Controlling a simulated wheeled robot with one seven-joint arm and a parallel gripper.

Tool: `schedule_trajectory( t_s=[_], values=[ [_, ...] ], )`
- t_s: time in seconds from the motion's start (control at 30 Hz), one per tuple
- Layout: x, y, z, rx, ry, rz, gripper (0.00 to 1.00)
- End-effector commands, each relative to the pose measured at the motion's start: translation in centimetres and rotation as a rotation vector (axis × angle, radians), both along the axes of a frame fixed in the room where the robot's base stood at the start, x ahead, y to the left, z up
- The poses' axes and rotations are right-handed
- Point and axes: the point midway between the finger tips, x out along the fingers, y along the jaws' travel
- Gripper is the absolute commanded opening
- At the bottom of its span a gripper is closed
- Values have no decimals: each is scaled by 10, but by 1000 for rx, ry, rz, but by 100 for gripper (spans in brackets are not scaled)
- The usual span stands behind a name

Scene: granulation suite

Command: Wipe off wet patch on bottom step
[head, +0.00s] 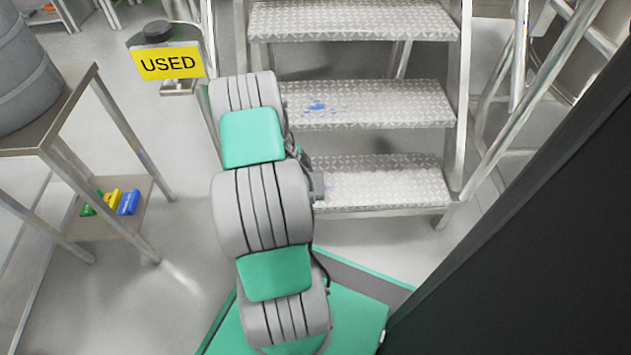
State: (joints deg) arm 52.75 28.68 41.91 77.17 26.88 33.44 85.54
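Three metal tread-plate steps stand ahead. The bottom step (385,187) shows no clear wet patch on its visible part, and my arm hides its left end. The middle step (410,105) carries a small blue wet patch (318,107) left of its centre. My arm reaches forward in front of the left side of the steps. A small grey part of it shows beside the bottom step's left end. My gripper's fingers are hidden behind the arm, so I cannot see whether they hold anything.
Folded green, yellow and blue items (128,203) lie on the lower shelf of a metal table (110,225) at left. A yellow "USED" sign (168,64) hangs on a stand left of the steps. A dark panel (540,230) blocks the right. Floor is clear at lower left.

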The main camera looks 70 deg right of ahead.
Motion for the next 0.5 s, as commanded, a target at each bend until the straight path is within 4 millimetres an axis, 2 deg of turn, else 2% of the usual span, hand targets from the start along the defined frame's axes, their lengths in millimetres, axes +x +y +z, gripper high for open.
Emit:
schedule_trajectory(
  t_s=[0.17,0.5],
  values=[
    [-2,-3,0,1,-1,-1,52],
    [-32,-18,-1,0,0,-2,52]
  ],
)
